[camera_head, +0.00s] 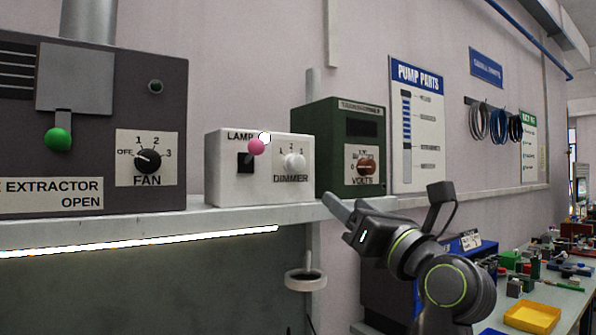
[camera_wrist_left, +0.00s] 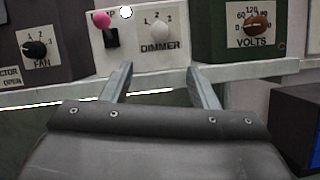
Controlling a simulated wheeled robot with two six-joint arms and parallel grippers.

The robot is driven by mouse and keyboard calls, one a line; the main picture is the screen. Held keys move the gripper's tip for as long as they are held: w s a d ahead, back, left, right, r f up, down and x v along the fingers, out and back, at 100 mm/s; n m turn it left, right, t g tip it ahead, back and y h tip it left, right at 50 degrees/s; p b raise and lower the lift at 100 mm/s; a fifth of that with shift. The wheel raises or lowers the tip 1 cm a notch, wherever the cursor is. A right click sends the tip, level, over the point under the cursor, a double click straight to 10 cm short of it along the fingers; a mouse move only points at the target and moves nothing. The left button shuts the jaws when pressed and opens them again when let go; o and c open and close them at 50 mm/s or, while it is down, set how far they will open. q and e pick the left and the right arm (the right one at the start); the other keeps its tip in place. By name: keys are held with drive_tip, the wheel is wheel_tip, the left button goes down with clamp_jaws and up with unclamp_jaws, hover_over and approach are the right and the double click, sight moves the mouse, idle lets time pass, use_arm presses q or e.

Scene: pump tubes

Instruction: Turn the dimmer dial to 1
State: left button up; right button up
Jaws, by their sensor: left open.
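The dimmer dial (camera_head: 294,161) is a white knob on the front of a white lamp box (camera_head: 225,180), with 1, 2 and 3 printed around its top. It also shows in the left wrist view (camera_wrist_left: 159,31), above and between the fingertips; where its pointer aims is too small to tell. My left gripper (camera_head: 340,206) is below and to the right of the dial in the head view, near the shelf edge. In the left wrist view my left gripper (camera_wrist_left: 155,76) has its two fingers spread, empty and apart from the dial. My right gripper is not in view.
A pink-knobbed lamp lever (camera_head: 256,147) and white bulb (camera_head: 265,138) sit left of the dial. A grey extractor box with a fan dial (camera_head: 148,160) stands left. A green box with a brown volts dial (camera_head: 366,165) stands right. The shelf edge (camera_head: 130,228) runs below.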

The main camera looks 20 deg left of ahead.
use_arm(q)
drive_tip(key=p, duration=0.9)
approach(299, 166)
drive_tip(key=x, duration=0.8)
drive_tip(key=shift+r, duration=0.1)
drive_tip(key=shift+w+a+r+p, duration=0.15)
drive_tip(key=shift+w+a+p, duration=0.2)
drive_tip(key=shift+w+a, duration=0.15)
drive_tip(key=c, duration=1)
